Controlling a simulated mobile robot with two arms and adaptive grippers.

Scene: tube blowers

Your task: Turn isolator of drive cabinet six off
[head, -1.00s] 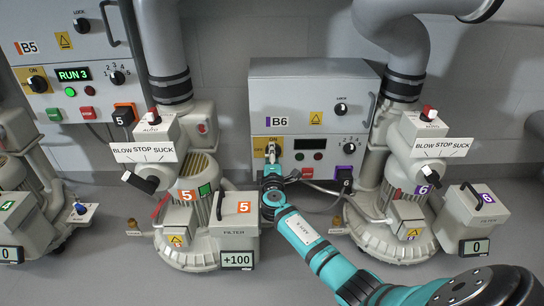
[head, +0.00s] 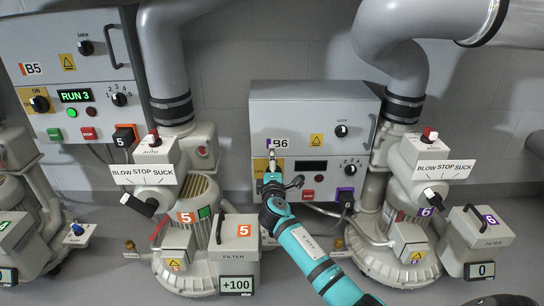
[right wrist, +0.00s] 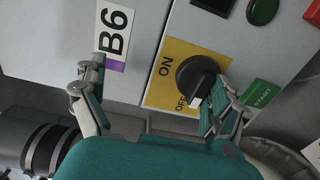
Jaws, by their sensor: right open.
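Drive cabinet six is the grey box labelled B6 (head: 300,112) in the middle of the head view. Its isolator is a black knob (right wrist: 198,77) on a yellow ON/OFF plate (right wrist: 158,85), clear in the right wrist view. The knob's ridge, with a pale tip, points at about the word OFF. The cabinet's display (head: 311,166) is dark. My right gripper (head: 270,165) is in front of the plate and hides the knob in the head view. In the right wrist view the gripper (right wrist: 160,98) is open, one finger beside the knob, the other near the B6 label. My left gripper is out of view.
Cabinet B5 (head: 68,30) on the left shows RUN 3 in green. Blower 5 (head: 195,200) and blower 6 (head: 420,200) stand on either side of my right arm. A green start label (right wrist: 262,94) is close to the right finger.

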